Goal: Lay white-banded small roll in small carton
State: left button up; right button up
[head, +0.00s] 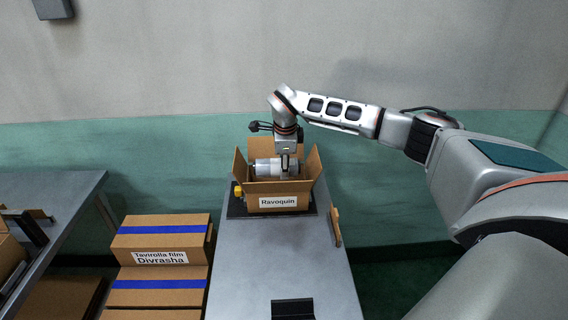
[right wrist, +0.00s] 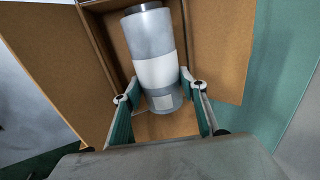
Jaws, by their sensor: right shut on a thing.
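The white-banded small roll (head: 264,168) lies on its side within the open small carton (head: 260,189), labelled Ravoquin. In the right wrist view the grey film roll (right wrist: 146,33) shows its white band (right wrist: 155,71) around the middle and a small pale label near the lower end. My right gripper (head: 287,173) reaches down into the carton and is shut on the roll, one finger on each side. The right gripper's fingers (right wrist: 160,95) also show in the right wrist view. The roll's underside is hidden, so I cannot tell whether it touches the carton floor. My left gripper is out of view.
The carton's flaps (head: 314,161) stand open. It sits on a dark plate on the grey bench (head: 275,255). A yellow knob (head: 238,190) is at its left. Taped cartons (head: 160,238) are stacked left of the bench. A black holder (head: 292,308) stands at the near end.

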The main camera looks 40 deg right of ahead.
jog(key=shift+f, duration=0.3)
jog(key=shift+f+b, duration=0.35)
jog(key=shift+f, duration=0.25)
jog(key=shift+f+b, duration=0.35)
jog(key=shift+f, duration=0.95)
jog(key=shift+f+b, duration=0.4)
jog(key=shift+f, duration=0.15)
jog(key=shift+f+b, duration=0.4)
jog(key=shift+f, duration=0.5)
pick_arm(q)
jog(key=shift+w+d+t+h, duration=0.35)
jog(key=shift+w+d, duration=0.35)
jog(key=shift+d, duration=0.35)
pick_arm(e)
jog(key=shift+f, duration=0.3)
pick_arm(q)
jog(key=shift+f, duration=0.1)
pick_arm(e)
jog(key=shift+f, duration=0.3)
